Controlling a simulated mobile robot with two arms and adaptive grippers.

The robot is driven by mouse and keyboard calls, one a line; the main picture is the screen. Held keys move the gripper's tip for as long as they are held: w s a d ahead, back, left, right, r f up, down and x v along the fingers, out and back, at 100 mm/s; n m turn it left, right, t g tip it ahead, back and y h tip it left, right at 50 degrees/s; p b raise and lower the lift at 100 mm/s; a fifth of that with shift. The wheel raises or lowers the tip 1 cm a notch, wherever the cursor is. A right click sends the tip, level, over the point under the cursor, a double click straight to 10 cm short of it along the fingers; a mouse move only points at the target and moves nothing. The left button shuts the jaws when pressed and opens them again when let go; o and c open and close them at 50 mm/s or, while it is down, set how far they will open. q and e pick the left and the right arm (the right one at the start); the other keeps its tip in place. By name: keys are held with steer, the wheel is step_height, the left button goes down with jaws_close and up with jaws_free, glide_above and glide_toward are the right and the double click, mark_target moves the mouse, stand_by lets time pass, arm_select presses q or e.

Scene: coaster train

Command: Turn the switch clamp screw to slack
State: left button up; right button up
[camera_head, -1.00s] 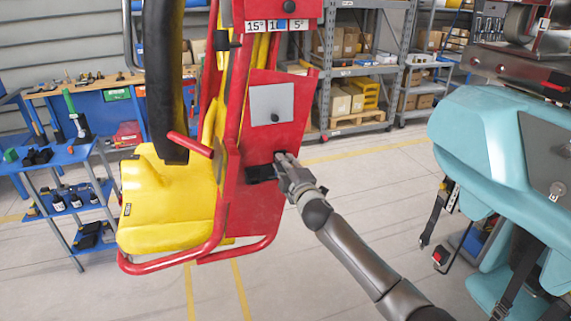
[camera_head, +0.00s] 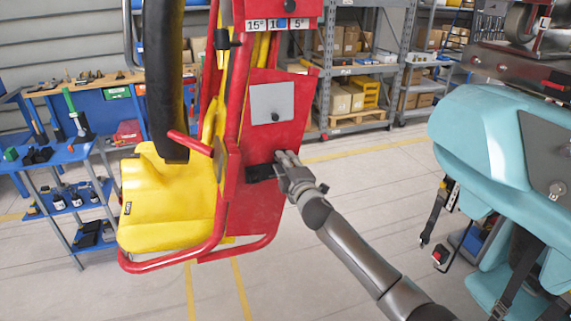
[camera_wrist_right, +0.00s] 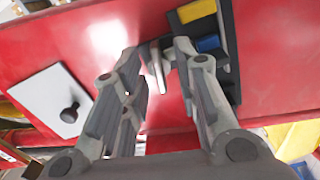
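The red panel (camera_head: 262,207) of the yellow-seated frame carries a dark switch bracket (camera_head: 260,173). In the right wrist view the bracket (camera_wrist_right: 231,75) holds a yellow block and a blue block. A small pale metal piece (camera_wrist_right: 158,68), which looks like the clamp screw, shows beside the bracket. My right gripper (camera_head: 284,156) is at the panel, by the right end of the bracket. In the wrist view its fingers (camera_wrist_right: 157,55) are spread, with the pale piece between their tips; I cannot tell whether they touch it. My left gripper is not in view.
A grey plate (camera_head: 271,100) with a dark knob is on the panel above the gripper. The yellow seat (camera_head: 165,200) is to the left. A teal seat unit (camera_head: 490,140) with hanging straps stands to the right. Floor is open between them.

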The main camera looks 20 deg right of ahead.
steer(key=shift+s, duration=0.1)
steer(key=s, duration=1.1)
steer(key=shift+s+d, duration=0.2)
steer(key=shift+s, duration=0.2)
